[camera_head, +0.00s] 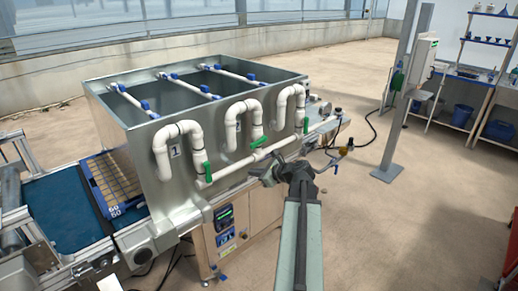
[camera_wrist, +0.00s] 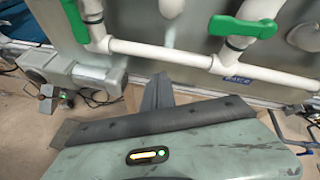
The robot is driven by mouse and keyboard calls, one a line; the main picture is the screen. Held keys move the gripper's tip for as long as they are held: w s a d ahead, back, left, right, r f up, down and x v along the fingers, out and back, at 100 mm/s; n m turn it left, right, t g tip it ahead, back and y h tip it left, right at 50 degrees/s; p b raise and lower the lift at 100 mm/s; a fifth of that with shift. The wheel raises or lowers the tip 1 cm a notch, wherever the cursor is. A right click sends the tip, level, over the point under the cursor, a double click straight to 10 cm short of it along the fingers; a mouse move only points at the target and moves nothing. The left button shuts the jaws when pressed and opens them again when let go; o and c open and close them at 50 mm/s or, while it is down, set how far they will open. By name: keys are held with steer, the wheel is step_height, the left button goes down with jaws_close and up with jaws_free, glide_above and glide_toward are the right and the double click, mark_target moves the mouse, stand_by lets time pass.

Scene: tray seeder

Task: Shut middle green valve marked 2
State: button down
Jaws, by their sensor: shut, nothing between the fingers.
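The middle green valve (camera_head: 257,142) sits on the second white pipe of the metal tank, beside a partly hidden number label. In the wrist view, a green handle (camera_wrist: 243,27), which looks like the middle one, lies crosswise to its vertical pipe. The left green valve (camera_head: 207,172), by the label 1, has its handle along its pipe; it also shows in the wrist view (camera_wrist: 75,20). The right green valve (camera_head: 305,125) looks upright. My gripper (camera_head: 268,171) is shut and empty, below the middle valve and apart from it. Its dark fingertips (camera_wrist: 158,88) show below the horizontal pipe.
A white horizontal pipe (camera_head: 235,168) runs along the tank front (camera_head: 150,130) under the valves. A seed tray (camera_head: 112,180) lies on the blue conveyor (camera_head: 60,215) at left. A grey post (camera_head: 394,110) stands at right. Open floor lies to the right.

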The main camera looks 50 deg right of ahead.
mark_target(254, 148)
steer(key=s+d+r+m+t+h, duration=0.1)
steer(key=s+d+r+m+h, duration=0.2)
steer(key=d, duration=0.4)
steer(key=w+f+m+y+b, duration=0.1)
steer(key=w+f+b, duration=0.25)
steer(key=w, duration=0.45)
step_height(254, 148, up, 4)
steer(key=p, duration=0.4)
steer(key=shift+w+d+r, duration=0.1)
steer(key=shift+d, duration=0.05)
steer(key=shift+r+p, duration=0.9)
steer(key=shift+p, duration=0.25)
steer(key=shift+w+f, duration=0.1)
steer(key=shift+w, duration=0.1)
